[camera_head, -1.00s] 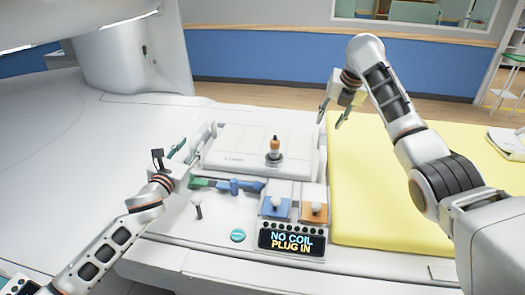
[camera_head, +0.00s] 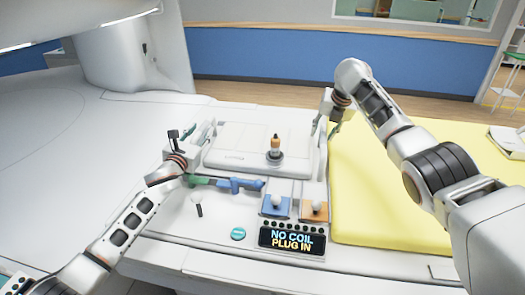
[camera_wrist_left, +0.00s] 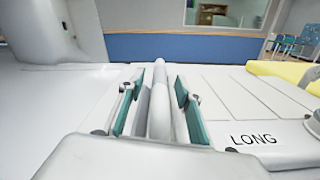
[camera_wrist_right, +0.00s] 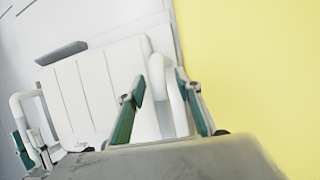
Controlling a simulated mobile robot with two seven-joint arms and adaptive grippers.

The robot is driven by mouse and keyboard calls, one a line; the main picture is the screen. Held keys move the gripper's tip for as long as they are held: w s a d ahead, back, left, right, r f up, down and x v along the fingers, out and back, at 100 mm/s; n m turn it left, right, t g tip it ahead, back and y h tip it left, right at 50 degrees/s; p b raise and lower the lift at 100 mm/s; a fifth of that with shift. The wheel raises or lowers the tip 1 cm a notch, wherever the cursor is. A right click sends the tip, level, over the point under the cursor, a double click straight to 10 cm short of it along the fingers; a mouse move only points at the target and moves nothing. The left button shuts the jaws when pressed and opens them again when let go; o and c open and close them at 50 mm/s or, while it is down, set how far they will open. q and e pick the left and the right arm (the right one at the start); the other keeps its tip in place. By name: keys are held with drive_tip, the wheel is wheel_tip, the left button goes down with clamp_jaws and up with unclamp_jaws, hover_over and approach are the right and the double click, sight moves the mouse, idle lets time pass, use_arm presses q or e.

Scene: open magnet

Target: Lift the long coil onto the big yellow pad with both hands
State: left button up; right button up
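The long coil (camera_head: 235,152) is a flat white panel with a raised handle on each side. Its "LONG" label shows in the left wrist view (camera_wrist_left: 240,105). My left gripper (camera_head: 200,138) is open, with its green-padded fingers (camera_wrist_left: 158,105) on either side of the left handle. My right gripper (camera_head: 326,122) is open around the right handle; its fingers stand on both sides of that handle in the right wrist view (camera_wrist_right: 162,108). Both handles show a gap to the fingers. The coil lies flat on the white bed. The big yellow pad (camera_head: 420,210) lies to its right.
In front are blue and green connectors (camera_head: 235,185), a blue plate (camera_head: 276,205), an orange plate (camera_head: 314,209) and a display (camera_head: 292,240) reading "NO COIL PLUG IN". The pad's surface is largely clear.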

use_arm(q)
clamp_jaws()
use_arm(e)
clamp_jaws()
use_arm(q)
drive_tip(key=shift+r, duration=0.4)
use_arm(e)
drive_tip(key=shift+w+a+r, duration=0.1)
drive_tip(key=shift+r, duration=0.2)
use_arm(q)
drive_tip(key=shift+w, duration=0.15)
use_arm(e)
drive_tip(key=shift+w, duration=0.1)
